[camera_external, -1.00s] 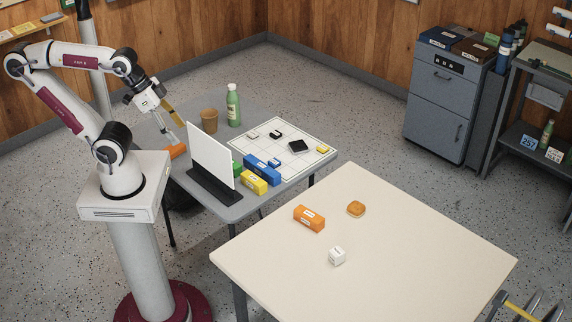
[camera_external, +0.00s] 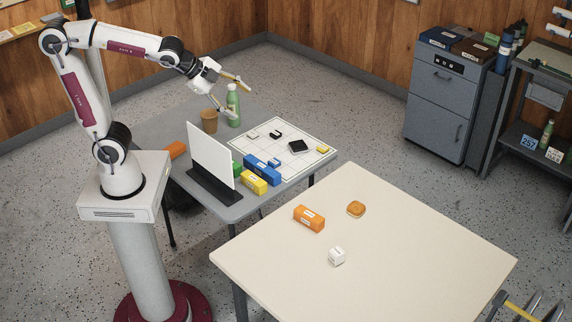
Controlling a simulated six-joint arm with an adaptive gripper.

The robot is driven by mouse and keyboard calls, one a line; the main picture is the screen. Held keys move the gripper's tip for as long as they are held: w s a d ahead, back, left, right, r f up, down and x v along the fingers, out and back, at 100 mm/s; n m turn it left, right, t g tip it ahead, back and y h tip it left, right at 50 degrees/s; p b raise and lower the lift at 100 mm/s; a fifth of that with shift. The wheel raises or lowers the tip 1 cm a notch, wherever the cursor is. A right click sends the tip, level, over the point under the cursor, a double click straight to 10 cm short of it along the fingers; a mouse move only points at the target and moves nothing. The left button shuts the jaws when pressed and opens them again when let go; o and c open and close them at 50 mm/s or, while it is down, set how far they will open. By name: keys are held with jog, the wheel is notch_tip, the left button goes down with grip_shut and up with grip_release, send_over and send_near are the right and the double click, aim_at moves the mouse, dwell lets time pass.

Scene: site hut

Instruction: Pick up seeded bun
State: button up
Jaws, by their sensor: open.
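The seeded bun (camera_external: 355,209) is a small round golden-brown bun lying on the cream table (camera_external: 430,257), toward its far side. Its seeds are too small to make out. My gripper (camera_external: 237,96) is open and empty, raised over the grey table near the green bottle. It is well to the upper left of the bun and apart from it.
An orange box (camera_external: 309,218) and a white cube (camera_external: 337,256) lie near the bun. On the grey table (camera_external: 222,207) stand a white panel (camera_external: 210,154), a green bottle (camera_external: 233,108), a brown cup (camera_external: 209,121), and blue (camera_external: 262,168) and yellow (camera_external: 253,182) blocks. The cream table's right half is clear.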

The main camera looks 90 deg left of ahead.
jog(key=w+a+m+t, duration=0.1)
jog(key=w+a+m, duration=0.1)
jog(key=w+m, duration=0.5)
jog(key=w+a+m+t, duration=0.2)
jog(key=w+a, duration=0.1)
jog(key=w, duration=0.9)
jog(key=w+a+f+m+t+h, duration=0.1)
jog(key=w+f+m, duration=0.3)
jog(key=w+m, duration=0.15)
jog(key=w+f+m+h, duration=0.1)
jog(key=w+f+m, duration=0.3)
jog(key=w, duration=0.3)
jog(key=d+f+m+h, duration=0.1)
jog(key=f+m+h, duration=0.2)
jog(key=f+m, duration=0.3)
jog(key=w+d+f+m+g+h, duration=0.1)
jog(key=f+m+h, duration=0.2)
jog(key=f, duration=1)
jog(key=w+d+f+m+g+h, duration=0.1)
jog(key=d+f+m+h, duration=0.1)
jog(key=f+m, duration=0.6)
notch_tip(320, 180, down, 2)
jog(key=shift+d+m+h, duration=0.1)
jog(key=shift+m+h, duration=0.25)
jog(key=shift+h, duration=0.25)
jog(key=shift+s+d+f+m, duration=0.15)
jog(key=shift+s+f+m, duration=0.15)
jog(key=shift+f, duration=0.15)
jog(key=shift+w+d, duration=0.1)
